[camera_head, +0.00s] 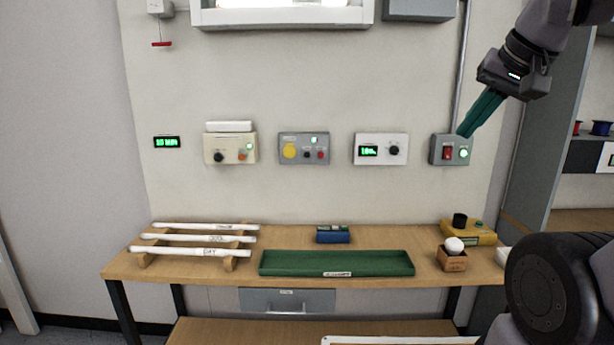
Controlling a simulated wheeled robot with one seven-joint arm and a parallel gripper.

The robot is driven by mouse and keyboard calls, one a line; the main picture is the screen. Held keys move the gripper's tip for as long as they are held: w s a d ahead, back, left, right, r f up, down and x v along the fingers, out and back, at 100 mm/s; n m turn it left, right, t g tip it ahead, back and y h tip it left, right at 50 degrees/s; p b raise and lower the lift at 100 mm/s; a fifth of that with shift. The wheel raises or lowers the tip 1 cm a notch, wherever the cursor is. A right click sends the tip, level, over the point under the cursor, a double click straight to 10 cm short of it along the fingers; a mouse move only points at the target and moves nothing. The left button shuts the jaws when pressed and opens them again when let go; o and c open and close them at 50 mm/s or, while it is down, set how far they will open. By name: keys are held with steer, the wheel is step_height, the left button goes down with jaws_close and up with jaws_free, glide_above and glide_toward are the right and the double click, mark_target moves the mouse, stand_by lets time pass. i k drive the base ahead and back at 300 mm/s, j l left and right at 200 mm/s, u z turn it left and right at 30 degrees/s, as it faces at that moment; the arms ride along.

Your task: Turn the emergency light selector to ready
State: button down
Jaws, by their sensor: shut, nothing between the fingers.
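Several control boxes hang in a row on the wall.
Between them hang a grey box with a yellow button (290,151) and a white box (381,138) with a display and black knob. Below, the wooden bench (200,273) holds white tubes on a rack, a green tray (337,269) and a yellow device (482,238).

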mark_target(217, 157)
steer(key=i+j+u, duration=0.1)
steer(key=i+u, duration=0.5)
steer(key=u, duration=0.2)
steer(key=i+u, duration=0.4)
steer(key=k+l, duration=0.05)
steer(key=k, duration=0.05)
